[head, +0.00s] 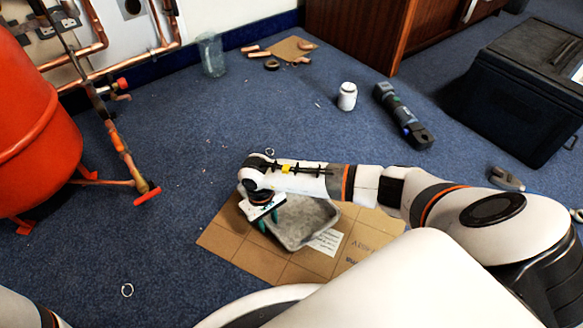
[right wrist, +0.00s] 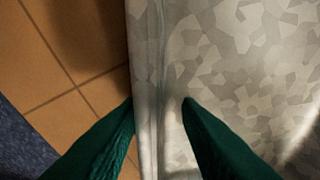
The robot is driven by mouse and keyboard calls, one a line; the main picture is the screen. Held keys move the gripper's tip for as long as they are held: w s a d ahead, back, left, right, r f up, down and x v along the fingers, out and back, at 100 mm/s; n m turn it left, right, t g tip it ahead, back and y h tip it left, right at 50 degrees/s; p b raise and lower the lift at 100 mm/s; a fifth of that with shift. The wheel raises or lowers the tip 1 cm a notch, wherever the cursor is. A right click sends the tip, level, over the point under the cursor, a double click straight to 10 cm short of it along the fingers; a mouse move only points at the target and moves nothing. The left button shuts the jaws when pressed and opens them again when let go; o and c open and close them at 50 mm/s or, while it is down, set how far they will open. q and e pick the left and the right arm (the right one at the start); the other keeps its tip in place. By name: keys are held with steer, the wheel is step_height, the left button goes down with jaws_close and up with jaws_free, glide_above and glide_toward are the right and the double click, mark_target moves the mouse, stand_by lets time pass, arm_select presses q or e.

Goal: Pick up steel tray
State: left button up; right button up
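The steel tray (head: 302,222) is a grey, shallow, galvanised-looking tray lying on a flat cardboard sheet (head: 220,234). My right gripper (head: 268,222) points down at the tray's left side, and my arm hides part of the tray's far side. In the right wrist view, the tray's mottled floor (right wrist: 250,75) fills the right half and its rim runs upright through the middle. The green fingers of my right gripper (right wrist: 157,104) are apart, one outside the rim and one inside the tray, with a gap between them. My left gripper is not in view.
An orange-red tank (head: 35,125) with copper pipes stands at left. A glass jar (head: 212,55), white jar (head: 347,97), power tool (head: 402,115) and black case (head: 525,85) stand or lie on the blue carpet. The carpet left of the cardboard is mostly clear.

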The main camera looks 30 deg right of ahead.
steer(key=shift+r, duration=0.1)
jaws_close()
